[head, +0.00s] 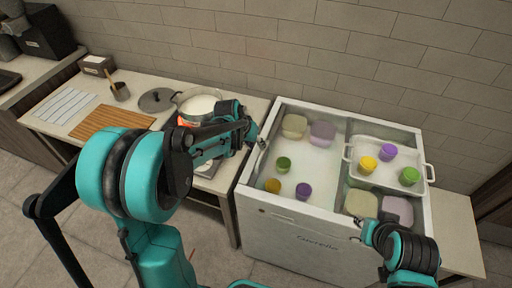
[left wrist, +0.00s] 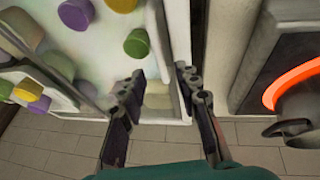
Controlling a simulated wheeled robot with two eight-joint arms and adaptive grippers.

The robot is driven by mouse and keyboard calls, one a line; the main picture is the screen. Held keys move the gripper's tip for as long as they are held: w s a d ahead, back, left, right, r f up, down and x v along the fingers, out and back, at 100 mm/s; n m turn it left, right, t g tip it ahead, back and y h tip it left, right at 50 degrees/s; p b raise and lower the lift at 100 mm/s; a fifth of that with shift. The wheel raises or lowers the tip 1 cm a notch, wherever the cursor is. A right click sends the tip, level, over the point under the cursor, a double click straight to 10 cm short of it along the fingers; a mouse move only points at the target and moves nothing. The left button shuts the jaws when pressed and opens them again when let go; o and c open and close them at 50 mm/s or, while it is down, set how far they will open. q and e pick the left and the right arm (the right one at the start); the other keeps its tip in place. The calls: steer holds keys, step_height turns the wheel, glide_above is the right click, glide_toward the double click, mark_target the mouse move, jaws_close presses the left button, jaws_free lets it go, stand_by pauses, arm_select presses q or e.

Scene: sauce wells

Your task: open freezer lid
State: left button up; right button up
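The white chest freezer (head: 315,240) stands against the wall at the right of the head view, its contents visible from above. A dark-edged divider or lid frame (head: 343,155) runs front to back across its top. I cannot tell clearly whether a clear lid covers the left half. My left gripper (head: 259,142) is at the freezer's left rim. In the left wrist view its two fingers (left wrist: 160,85) are apart, with the pale rim (left wrist: 176,50) between and beyond them; contact is unclear. My right gripper (head: 361,231) is by the freezer's front edge, its opening unclear.
Inside the freezer are green, yellow and purple tubs and a white handled tray (head: 346,166). Left of it, a counter (head: 60,130) holds a pot (head: 199,104) by a glowing orange burner, a wooden board (head: 112,121) and a striped cloth (head: 66,105). A narrow gap separates counter and freezer.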

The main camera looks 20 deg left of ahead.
arm_select(q)
steer(key=b+x, duration=0.2)
steer(key=x, duration=0.4)
steer(key=shift+w, duration=0.1)
jaws_close()
